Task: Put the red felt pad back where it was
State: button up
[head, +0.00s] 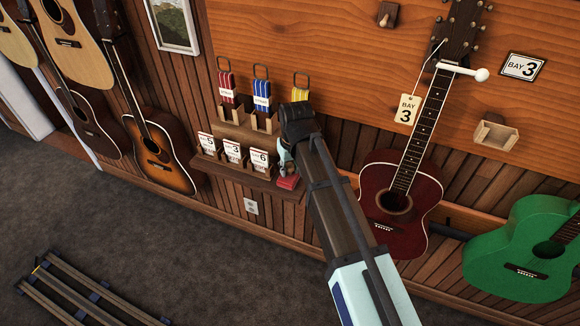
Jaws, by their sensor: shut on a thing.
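The red felt pad (289,183) shows as a small red piece at the right front end of the wooden shelf (252,181) on the wall. My gripper (287,171) is just above it, pointing down, and is shut on the pad. My arm and wrist hide part of the gripper and the shelf's right end. I cannot tell whether the pad touches the shelf. A small open wooden holder (495,136) is on the wall at the right; no pad shows in it.
A red guitar (399,204) with a Bay 3 tag hangs right of my arm, a green guitar (524,250) beyond. The floor at the lower left holds a slatted rack (85,290).

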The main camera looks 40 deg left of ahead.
aim_at(293, 178)
jog(key=o, duration=1)
jog(key=r, duration=0.4)
jog(key=d+r+b, duration=0.1)
jog(key=r, duration=0.3)
jog(key=s+r+b, duration=0.1)
jog(key=r, duration=0.3)
jog(key=shift+d, duration=0.3)
